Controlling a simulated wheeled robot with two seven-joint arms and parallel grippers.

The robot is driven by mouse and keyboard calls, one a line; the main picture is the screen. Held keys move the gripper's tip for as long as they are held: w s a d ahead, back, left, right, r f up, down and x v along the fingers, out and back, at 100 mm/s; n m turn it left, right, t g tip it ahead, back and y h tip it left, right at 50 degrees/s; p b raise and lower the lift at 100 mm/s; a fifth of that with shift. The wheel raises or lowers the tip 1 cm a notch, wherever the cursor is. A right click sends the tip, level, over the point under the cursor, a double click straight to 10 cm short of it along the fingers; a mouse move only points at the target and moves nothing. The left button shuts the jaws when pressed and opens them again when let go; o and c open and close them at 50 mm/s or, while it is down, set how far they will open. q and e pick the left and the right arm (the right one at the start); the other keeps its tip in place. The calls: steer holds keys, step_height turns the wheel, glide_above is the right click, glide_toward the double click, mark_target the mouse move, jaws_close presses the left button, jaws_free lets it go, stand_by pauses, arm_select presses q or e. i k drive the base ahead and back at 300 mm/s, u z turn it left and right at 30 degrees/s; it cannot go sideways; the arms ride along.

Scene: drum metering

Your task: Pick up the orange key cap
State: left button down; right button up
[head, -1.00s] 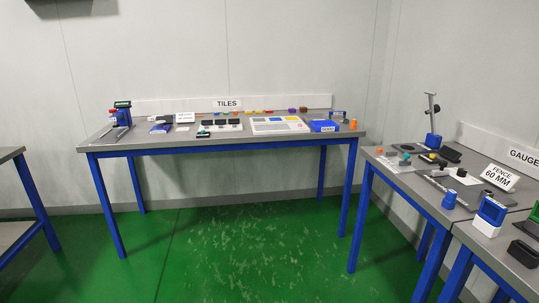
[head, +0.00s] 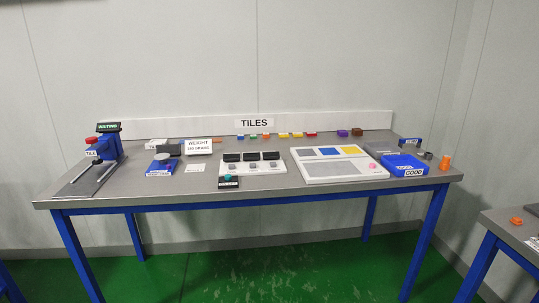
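Several orange things show, and I cannot tell for certain which one is the key cap. A small orange block (head: 266,136) sits in the row of coloured pieces at the back of the table, below the TILES sign. An upright orange cylinder (head: 445,161) stands at the table's right end. A low orange piece (head: 516,221) lies on the separate bench at the right edge. Nothing is seen touching any of them. Neither of my grippers is in view.
The grey table (head: 230,192) with blue legs spans the view. It bears a blue device (head: 108,143) at left, a white panel with black blocks (head: 252,166), a white tray (head: 340,179) and a blue GOOD box (head: 405,165). Green floor (head: 290,275) in front is clear.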

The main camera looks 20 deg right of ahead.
mark_target(517, 221)
steer(key=z, duration=0.7)
steer(key=i, duration=1.45)
steer(key=z, duration=1.2)
